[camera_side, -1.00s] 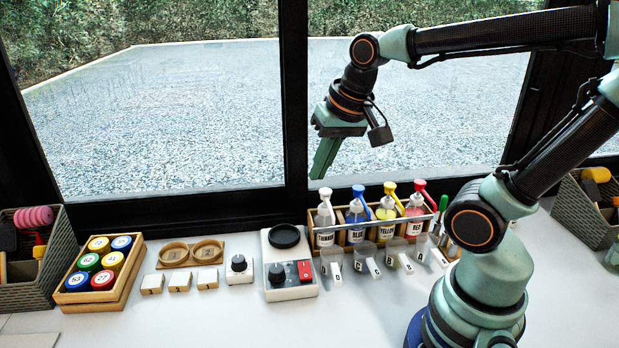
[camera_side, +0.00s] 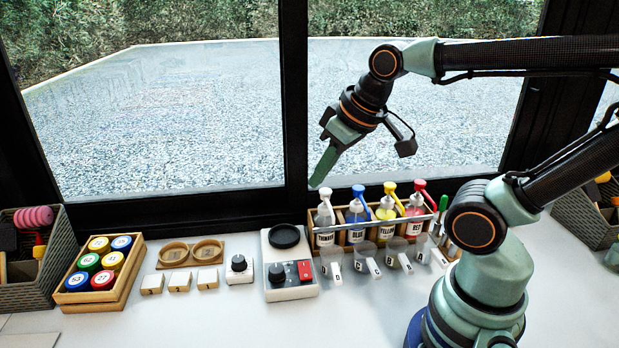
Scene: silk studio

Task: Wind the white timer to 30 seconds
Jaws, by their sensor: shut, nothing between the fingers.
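The white timer (camera_side: 240,277) is a small white box with a black knob (camera_side: 238,262) on top. It stands on the table between the wooden blocks and a larger white device. The knob's setting is too small to read. My gripper (camera_side: 315,184) is shut and empty. It hangs in the air above the bottle rack, up and to the right of the timer in the picture, with its green fingers pointing down and left. It touches nothing that I can see.
A white device (camera_side: 290,291) with a black knob, red switch and round black plate stands right of the timer. A wooden rack (camera_side: 345,245) of bottles stands behind several clear scoops. Several blocks (camera_side: 180,281) and a box of colored discs (camera_side: 70,297) lie left. The front table is clear.

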